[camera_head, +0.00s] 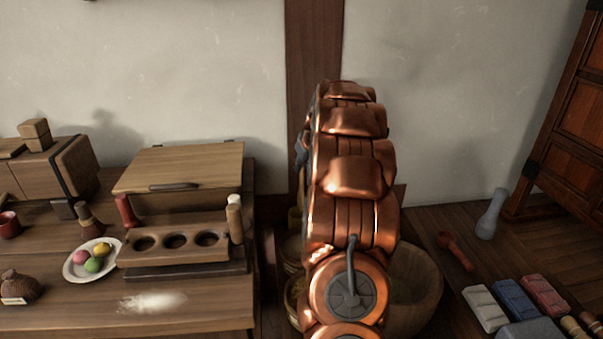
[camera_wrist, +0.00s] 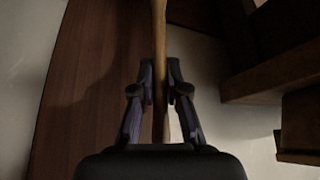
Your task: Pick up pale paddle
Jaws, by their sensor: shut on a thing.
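In the wrist view, the pale paddle (camera_wrist: 159,28) shows as a long, light wooden shaft running from the top edge down between the fingers. My gripper (camera_wrist: 160,80) is shut on it, one dark finger on each side. The shaft's upper end passes out of the wrist view, so the whole shape of the paddle cannot be told. In the head view, my copper arm stands upright in the middle and hides the gripper and the paddle.
A wooden bench (camera_head: 210,314) at left holds a lidded box (camera_head: 185,165), a holed wooden block (camera_head: 135,258) and a plate of coloured balls (camera_head: 72,266). A wooden bowl (camera_head: 418,290) is behind my arm. Coloured blocks (camera_head: 515,300) and a grey pestle-shaped thing (camera_head: 491,215) lie right.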

